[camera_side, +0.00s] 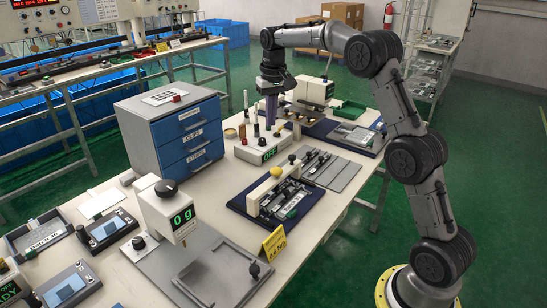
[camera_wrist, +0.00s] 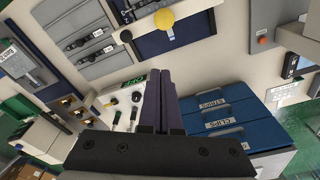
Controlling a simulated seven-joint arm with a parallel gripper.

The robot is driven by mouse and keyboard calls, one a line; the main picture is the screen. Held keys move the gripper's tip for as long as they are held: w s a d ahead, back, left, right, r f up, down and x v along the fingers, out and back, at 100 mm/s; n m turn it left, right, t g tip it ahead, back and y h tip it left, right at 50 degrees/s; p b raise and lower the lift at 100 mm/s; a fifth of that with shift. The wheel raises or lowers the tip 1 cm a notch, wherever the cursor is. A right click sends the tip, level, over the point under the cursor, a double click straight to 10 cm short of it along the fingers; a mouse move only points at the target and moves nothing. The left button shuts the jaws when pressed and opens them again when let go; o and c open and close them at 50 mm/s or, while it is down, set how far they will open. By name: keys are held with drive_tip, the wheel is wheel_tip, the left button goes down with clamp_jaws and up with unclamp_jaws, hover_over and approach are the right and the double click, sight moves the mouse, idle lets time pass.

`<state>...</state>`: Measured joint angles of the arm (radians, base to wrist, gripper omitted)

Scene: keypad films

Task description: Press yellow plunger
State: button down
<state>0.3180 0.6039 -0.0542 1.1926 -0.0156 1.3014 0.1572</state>
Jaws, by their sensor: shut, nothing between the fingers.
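A round yellow plunger head (camera_side: 276,171) tops the cream upright of a fixture on a navy tray (camera_side: 297,207) in the side view. In the wrist view the yellow head (camera_wrist: 164,19) shows near the top edge, clear of the fingers. My gripper (camera_side: 271,121) points down over the bench beyond the fixture, above and behind a white box with a green display (camera_side: 262,152). Its purple fingers, also in the wrist view (camera_wrist: 158,82), are closed together with nothing between them. The fingers are apart from the yellow head.
A blue drawer cabinet (camera_side: 178,130) stands left of my gripper. Small upright posts rise close to the fingers. A grey slotted plate (camera_side: 338,172) lies right of the fixture. A box with a black knob (camera_side: 162,205) and a yellow sign (camera_side: 274,242) stand nearer the camera.

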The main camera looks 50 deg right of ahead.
wheel_tip(320, 180, down, 13)
drive_tip(key=s, duration=0.1)
drive_tip(key=shift+s+a+r, duration=0.15)
drive_tip(key=shift+s+a, duration=0.05)
drive_tip(key=shift+a, duration=0.2)
